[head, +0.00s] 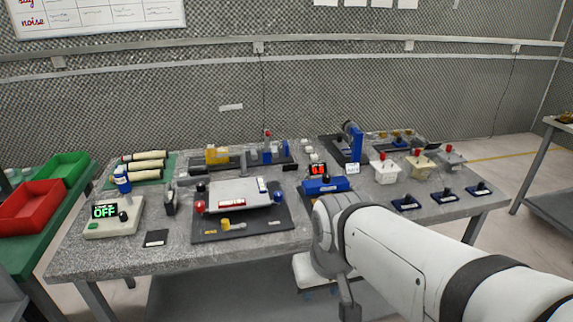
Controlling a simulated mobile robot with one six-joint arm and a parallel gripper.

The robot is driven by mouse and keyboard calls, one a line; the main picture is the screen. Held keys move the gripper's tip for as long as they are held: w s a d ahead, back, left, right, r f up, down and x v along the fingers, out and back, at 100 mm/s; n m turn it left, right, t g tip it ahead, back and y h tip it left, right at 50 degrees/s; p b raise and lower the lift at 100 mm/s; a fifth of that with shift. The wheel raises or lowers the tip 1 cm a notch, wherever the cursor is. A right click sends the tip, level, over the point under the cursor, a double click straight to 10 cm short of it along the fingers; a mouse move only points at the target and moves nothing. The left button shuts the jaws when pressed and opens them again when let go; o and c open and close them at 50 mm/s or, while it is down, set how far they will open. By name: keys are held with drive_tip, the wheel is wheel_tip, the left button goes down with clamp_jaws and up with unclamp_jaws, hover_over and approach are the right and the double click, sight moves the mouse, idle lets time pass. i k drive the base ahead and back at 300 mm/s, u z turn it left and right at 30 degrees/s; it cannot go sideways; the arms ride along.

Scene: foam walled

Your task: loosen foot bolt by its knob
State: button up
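I cannot tell for sure which part is the foot bolt. A dark base plate (270,232) lies at the front middle of the grey bench, with a light grey block (236,193) on it. Small knobs sit around the block: a dark red one (200,206) at its left, a blue one (277,197) at its right, and a yellow piece (226,225) at the plate's front. My arm reaches in from the lower right, and its wrist is at the bench's front edge, right of the plate. My gripper (347,298) shows only as a dark part below the wrist; its fingers are unclear.
A box reading OFF (104,212) stands at the bench's left front. A blue device with a red display (318,170) is behind my wrist. Red-knobbed boxes (384,168) and dark switches stand right. Red (30,204) and green (62,170) bins are left.

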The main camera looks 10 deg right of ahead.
sight(326, 177)
drive_tip(key=z, duration=0.2)
drive_tip(key=i, duration=0.85)
drive_tip(key=u, duration=0.1)
